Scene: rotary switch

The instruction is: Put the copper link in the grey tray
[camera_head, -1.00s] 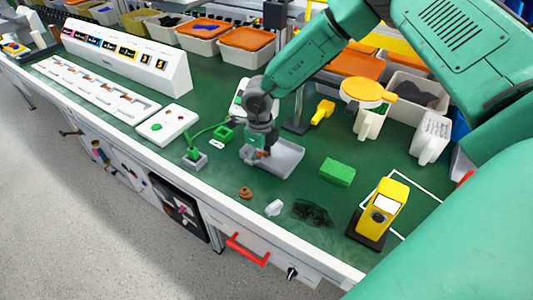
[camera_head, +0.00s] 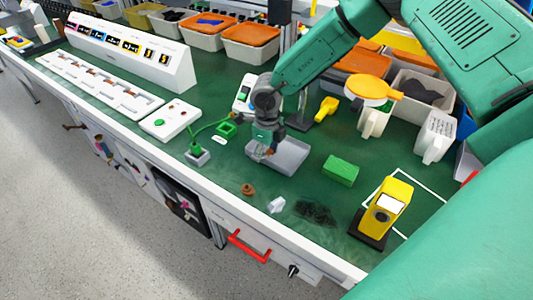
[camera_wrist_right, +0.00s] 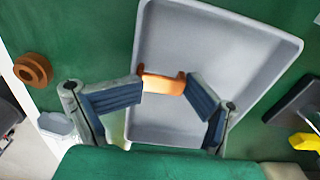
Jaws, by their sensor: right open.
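The grey tray (camera_head: 292,158) lies on the green bench top. It fills the middle of the wrist view (camera_wrist_right: 225,50). The copper link (camera_wrist_right: 163,84) is a small orange-copper piece over the tray's floor, between my right gripper's fingertips. My right gripper (camera_wrist_right: 165,90) is open, with a fingertip close to each end of the link. I cannot tell whether the link touches the fingertips or rests on the tray. In the head view my right gripper (camera_head: 264,151) is low over the tray's left part and hides some of it. My left gripper is not in view.
A brown round piece (camera_head: 248,189) and a small whitish piece (camera_head: 276,205) lie in front of the tray. A green block (camera_head: 340,170) is to its right, a green-topped connector (camera_head: 197,154) to its left. A dark stand (camera_head: 299,122) is behind.

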